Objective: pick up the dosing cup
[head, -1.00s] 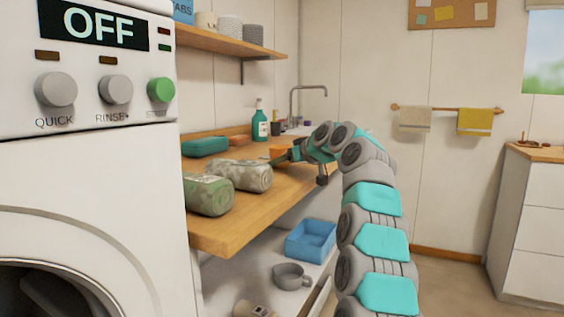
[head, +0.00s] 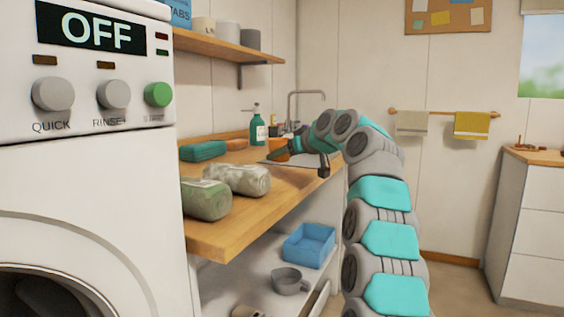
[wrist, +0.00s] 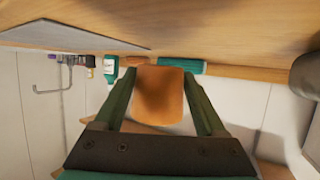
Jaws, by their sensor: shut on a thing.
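The dosing cup appears to be the plain orange cup (wrist: 160,95) between the two fingers of my gripper (wrist: 158,78) in the wrist view. The fingers are closed on its sides. In the head view, my gripper (head: 281,153) is above the far part of the wooden counter, with a bit of the orange cup (head: 277,143) showing at its tip. The cup appears clear of the counter. Its inside cannot be made out.
A teal box (head: 202,151), an orange-brown item (head: 236,144) and a green bottle (head: 258,128) are at the back. A blue bin (head: 309,245) and grey mug (head: 290,281) are below.

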